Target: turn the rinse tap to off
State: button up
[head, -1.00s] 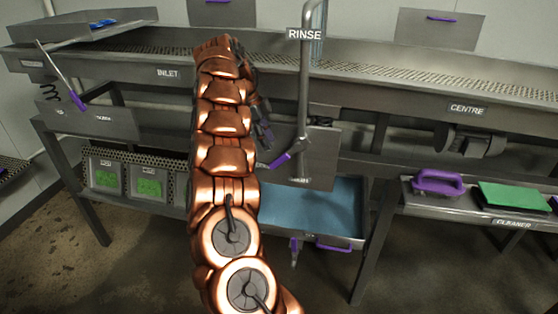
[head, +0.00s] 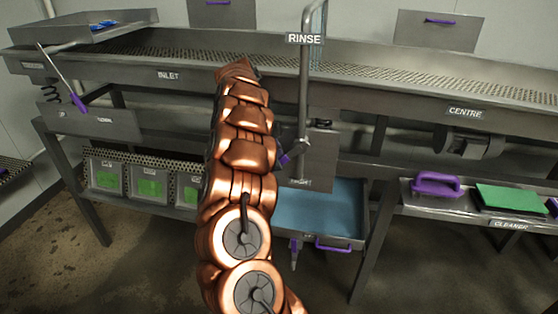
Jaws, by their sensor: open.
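The rinse tap is a grey upright pipe (head: 303,90) under a RINSE sign (head: 305,39). Its purple-tipped lever (head: 285,158) points down and left from the foot of the pipe. My copper arm covers the space just left of the lever and may hide part of its tip. My gripper is hidden behind my arm, so its fingers and any contact with the lever cannot be seen.
A long perforated steel trough (head: 400,75) runs across the back, with INLET and CENTRE signs. An open drawer with a blue inside (head: 318,205) sits below the tap. A purple-handled tool (head: 437,184) and green pad (head: 510,198) lie on the right shelf.

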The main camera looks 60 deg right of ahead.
jog(key=shift+s+d+f, duration=0.1)
jog(key=shift+s+f, duration=0.1)
jog(key=shift+f, duration=0.3)
grip_shut()
dwell(0.5)
